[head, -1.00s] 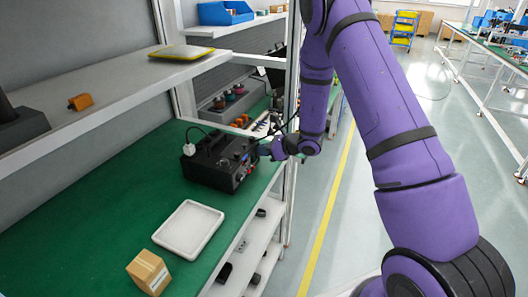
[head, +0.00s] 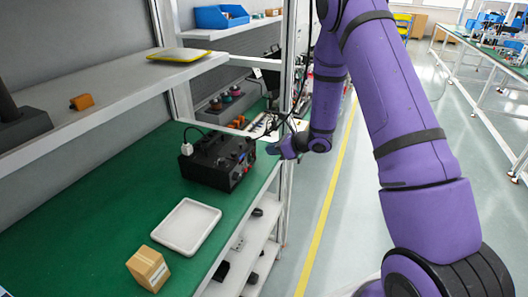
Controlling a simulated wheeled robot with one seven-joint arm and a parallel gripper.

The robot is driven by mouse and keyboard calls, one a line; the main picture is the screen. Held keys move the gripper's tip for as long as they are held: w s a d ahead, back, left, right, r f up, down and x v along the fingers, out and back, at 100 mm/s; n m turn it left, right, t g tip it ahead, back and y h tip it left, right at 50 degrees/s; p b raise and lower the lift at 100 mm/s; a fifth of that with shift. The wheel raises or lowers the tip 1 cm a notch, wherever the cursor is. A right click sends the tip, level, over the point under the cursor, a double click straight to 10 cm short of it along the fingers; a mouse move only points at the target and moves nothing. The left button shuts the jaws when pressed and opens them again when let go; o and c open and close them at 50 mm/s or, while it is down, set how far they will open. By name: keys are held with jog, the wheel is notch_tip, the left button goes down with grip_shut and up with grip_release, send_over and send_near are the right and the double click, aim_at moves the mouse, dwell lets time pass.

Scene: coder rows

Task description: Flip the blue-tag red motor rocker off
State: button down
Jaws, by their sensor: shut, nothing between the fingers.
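The black coder machine (head: 210,167) stands on the green bench top, with its control face towards the aisle. Small blue and red marks (head: 242,158) show on that face. They are too small to tell which is the red motor rocker or how it is set. My gripper (head: 271,149) is just right of the machine's face, at about the height of its upper part, with a small gap between them. Its fingers are shut and empty.
A white tray (head: 187,227) and a cardboard box (head: 148,268) stand on the bench in front of the machine. A shelf (head: 100,95) overhangs the bench at the left. A metal upright (head: 291,60) stands close behind my gripper. The aisle at the right is clear.

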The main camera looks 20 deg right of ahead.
jog(key=r+v, duration=0.2)
jog(key=v, duration=0.6)
jog(key=shift+a, duration=0.15)
jog(key=shift+r, duration=0.15)
jog(key=s+a+r+n+g, duration=0.3)
jog(key=s+a+r+n, duration=0.2)
jog(key=s+r+n, duration=0.3)
jog(key=s+a+r+n+g, duration=0.3)
jog(key=s+a+r+n, duration=0.2)
jog(key=s+r+n, duration=0.4)
jog(key=s+d+r+n+t+h, duration=0.1)
jog(key=s+r+n+h, duration=0.3)
jog(key=s, duration=0.4)
jog(key=s+d+r+n+t+h, duration=0.1)
jog(key=s+d+r+n+h, duration=0.3)
jog(key=s, duration=0.5)
jog(key=shift+r+n+t+h, duration=0.4)
jog(key=shift+r+n+h, duration=0.1)
jog(key=shift+r+n, duration=0.35)
jog(key=shift+f, duration=0.15)
